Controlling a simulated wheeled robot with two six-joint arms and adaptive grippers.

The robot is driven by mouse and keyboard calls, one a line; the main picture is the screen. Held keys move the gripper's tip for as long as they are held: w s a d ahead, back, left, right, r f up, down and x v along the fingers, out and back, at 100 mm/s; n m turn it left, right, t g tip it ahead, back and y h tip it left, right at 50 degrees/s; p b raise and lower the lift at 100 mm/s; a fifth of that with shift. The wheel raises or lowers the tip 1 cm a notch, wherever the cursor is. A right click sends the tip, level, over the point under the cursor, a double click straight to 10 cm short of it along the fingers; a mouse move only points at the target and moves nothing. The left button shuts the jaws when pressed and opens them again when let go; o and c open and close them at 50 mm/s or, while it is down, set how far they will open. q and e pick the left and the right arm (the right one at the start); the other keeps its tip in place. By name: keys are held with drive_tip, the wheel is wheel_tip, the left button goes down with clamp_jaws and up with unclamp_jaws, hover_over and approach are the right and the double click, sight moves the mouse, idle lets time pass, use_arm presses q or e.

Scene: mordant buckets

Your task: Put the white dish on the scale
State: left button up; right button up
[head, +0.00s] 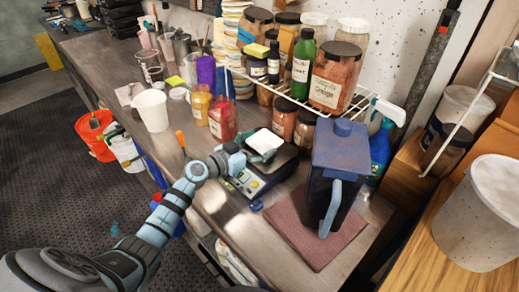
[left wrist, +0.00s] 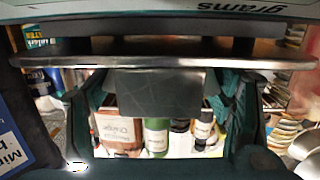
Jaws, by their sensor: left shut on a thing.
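The white dish (head: 264,141) is a small, pale, squarish dish over the pan of the scale in the head view. The scale (head: 254,181) is dark, with a grey-green front panel and buttons, on the bench. My left gripper (head: 238,157) reaches in from the left and is shut on the dish's near left side. In the left wrist view the scale's pan edge (left wrist: 160,62) runs across close by, and a dark block shows between my fingers. I cannot tell whether the dish touches the pan. My right gripper is not in view.
A blue lidded jug (head: 338,165) stands on a reddish mat (head: 300,235) just right of the scale. Dye jars, including a large orange one (head: 335,78), and a wire rack (head: 300,95) crowd behind it. A white cup (head: 151,111) stands left. The bench front is fairly clear.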

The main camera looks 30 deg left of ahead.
use_arm(q)
drive_tip(key=shift+f, duration=0.15)
drive_tip(key=o, duration=0.8)
